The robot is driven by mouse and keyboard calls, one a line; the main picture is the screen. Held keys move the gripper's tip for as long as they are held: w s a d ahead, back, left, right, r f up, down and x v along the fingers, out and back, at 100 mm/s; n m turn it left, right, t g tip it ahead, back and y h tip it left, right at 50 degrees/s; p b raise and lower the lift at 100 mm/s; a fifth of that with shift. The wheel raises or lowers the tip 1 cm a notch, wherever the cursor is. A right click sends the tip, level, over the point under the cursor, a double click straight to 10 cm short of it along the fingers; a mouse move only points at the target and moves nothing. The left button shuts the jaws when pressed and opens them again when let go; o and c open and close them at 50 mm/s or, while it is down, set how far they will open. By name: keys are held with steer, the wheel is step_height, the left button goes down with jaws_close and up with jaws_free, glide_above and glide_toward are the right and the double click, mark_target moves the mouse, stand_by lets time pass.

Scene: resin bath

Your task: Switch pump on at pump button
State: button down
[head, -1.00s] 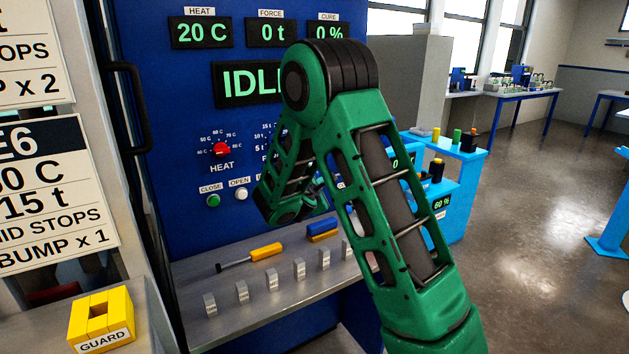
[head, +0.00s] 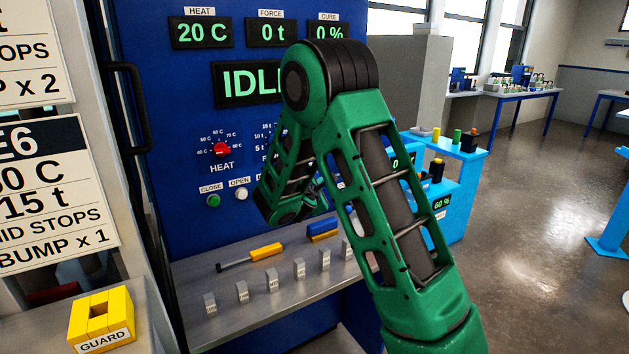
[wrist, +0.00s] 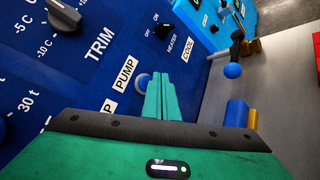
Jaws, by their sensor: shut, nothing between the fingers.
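The blue press panel (head: 180,120) carries the PUMP label (wrist: 125,73) in the wrist view. A round pale button (wrist: 143,82) sits right beside that label and is partly hidden by my fingers. My gripper (wrist: 160,80) is shut and empty, with its green fingers pointing at the panel just right of the button. I cannot tell whether the fingertips touch the button or panel. A second label (wrist: 108,108), mostly hidden, lies below the PUMP label. In the head view my arm covers the pump button, and my gripper is mostly hidden behind it.
The HEAT knob (head: 222,149) and the CLOSE (head: 213,200) and OPEN (head: 241,194) buttons are left of my arm. A shelf (head: 215,325) below holds a yellow-handled tool (head: 265,251) and several grey blocks. The display (head: 250,84) reads IDLE, partly covered.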

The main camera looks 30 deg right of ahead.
steer(key=shift+w, duration=0.35)
steer(key=shift+w, duration=0.5)
stand_by(1.1)
steer(key=shift+s, duration=0.9)
steer(key=shift+s, duration=2.55)
